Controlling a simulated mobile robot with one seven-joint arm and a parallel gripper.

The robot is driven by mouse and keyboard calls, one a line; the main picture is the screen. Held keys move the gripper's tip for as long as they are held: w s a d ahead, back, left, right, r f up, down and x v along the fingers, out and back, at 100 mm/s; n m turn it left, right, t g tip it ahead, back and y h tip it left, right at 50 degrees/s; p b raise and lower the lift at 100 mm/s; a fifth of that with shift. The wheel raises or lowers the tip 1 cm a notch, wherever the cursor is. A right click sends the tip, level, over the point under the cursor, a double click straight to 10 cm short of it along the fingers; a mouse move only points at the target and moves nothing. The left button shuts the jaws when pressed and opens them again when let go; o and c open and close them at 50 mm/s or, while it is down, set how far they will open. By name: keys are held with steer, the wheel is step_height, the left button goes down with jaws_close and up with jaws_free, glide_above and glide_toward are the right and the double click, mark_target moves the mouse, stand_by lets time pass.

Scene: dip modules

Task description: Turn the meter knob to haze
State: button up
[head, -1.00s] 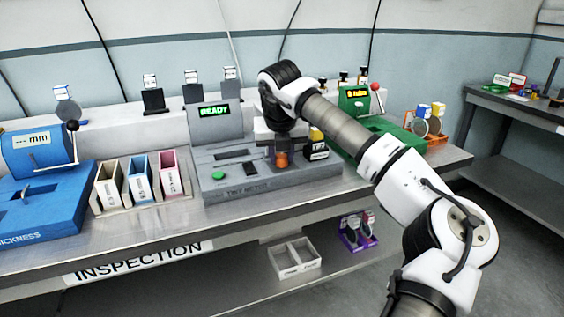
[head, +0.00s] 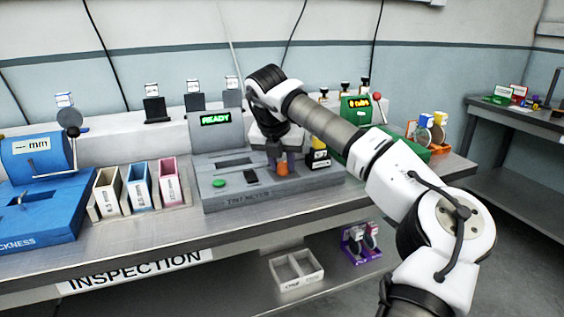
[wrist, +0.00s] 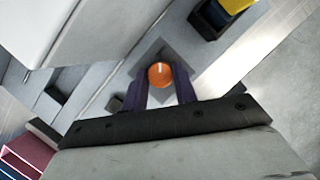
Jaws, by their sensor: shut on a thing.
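The grey tint meter (head: 235,161) stands on the bench, its green display (head: 215,119) reading READY. Its orange knob (head: 282,169) is at the right of its top face. My gripper (head: 282,160) reaches down from above with its dark purple fingers at the knob. In the wrist view, the gripper (wrist: 161,88) is shut on the orange knob (wrist: 160,78), one finger on each side. A short white mark on the knob points toward the top of that picture. The fingers hide part of the knob's sides, and no setting labels around it can be read.
A black holder with a yellow top (head: 318,155) stands close right of the knob. A green device (head: 357,120) is behind my arm. Bins (head: 139,188) and a blue thickness gauge (head: 38,190) are at left. The bench's front strip is clear.

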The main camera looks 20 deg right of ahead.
steer(key=o, duration=1)
steer(key=shift+r, duration=0.1)
steer(key=v, duration=1.3)
steer(key=shift+s+r, duration=0.1)
steer(key=shift+r, duration=0.2)
